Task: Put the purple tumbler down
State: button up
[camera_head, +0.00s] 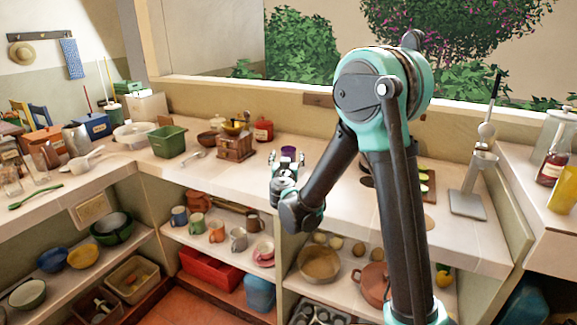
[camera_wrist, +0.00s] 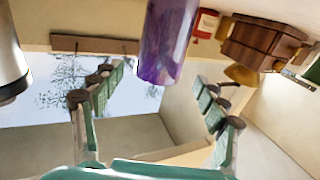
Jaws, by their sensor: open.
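The purple tumbler (camera_head: 288,152) is on the counter, just beyond my gripper in the head view. It also shows large at the top middle of the wrist view (camera_wrist: 167,40), where the picture appears turned over. My gripper (camera_head: 287,170) is open, its two fingers spread wide either side of the tumbler's line in the wrist view (camera_wrist: 162,88). The fingertips show a gap from the tumbler on both sides, and the fingers are not closed on it. The tumbler's base is cut off in the wrist view and hidden behind my gripper in the head view.
A wooden box with a yellow bowl (camera_head: 235,147) and a red canister (camera_head: 264,130) stand left of the tumbler. A green bin (camera_head: 168,141) is farther left. A grey cylinder (camera_wrist: 10,65) edges into the wrist view. Free counter (camera_head: 245,185) lies in front.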

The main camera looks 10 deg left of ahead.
jog(key=w, duration=0.4)
jog(key=shift+w+r, duration=0.2)
jog(key=shift+r, duration=0.1)
jog(key=shift+c, duration=0.6)
grip_shut()
